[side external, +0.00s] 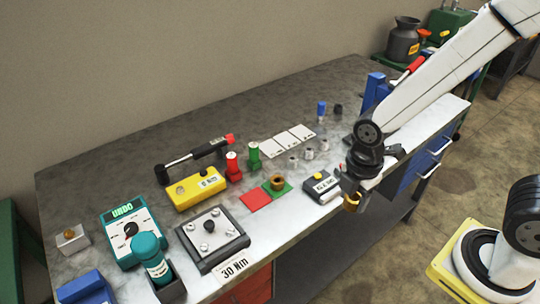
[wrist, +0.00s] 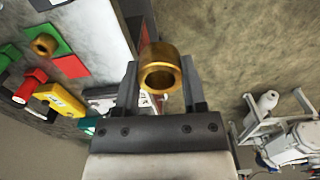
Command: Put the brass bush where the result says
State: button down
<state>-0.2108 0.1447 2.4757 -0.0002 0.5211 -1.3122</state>
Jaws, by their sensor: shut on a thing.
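My gripper (wrist: 160,88) is shut on a brass bush (wrist: 160,72), a short ring with its open bore facing the wrist camera. In the side external view my gripper (side external: 353,187) holds this bush (side external: 351,203) in the air by the bench's front edge. A second brass ring (side external: 277,183) sits on a green square pad (side external: 285,189). A red square pad (side external: 255,201) lies beside it, empty. A yellow box (side external: 195,188) with a label stands behind them; its text is too small to read.
A grey labelled box (side external: 322,187) stands near my gripper. Red (side external: 233,167) and green (side external: 253,156) posts, white cards (side external: 294,139) and several small metal parts (side external: 309,154) stand behind. A teal UNDO box (side external: 133,233) and grey plate (side external: 212,239) are at left.

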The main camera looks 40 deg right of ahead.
jog(key=w+a, duration=0.5)
jog(key=w, duration=0.4)
jog(key=shift+w+a+r+n, duration=0.25)
jog(key=shift+w+a+n, duration=0.05)
jog(key=shift+a, duration=0.05)
send_over(257, 199)
jog(key=f, duration=0.8)
jog(key=shift+s+f, duration=0.3)
jog(key=shift+f, duration=0.05)
jog(key=shift+w+f, duration=0.25)
jog(key=shift+f, duration=0.05)
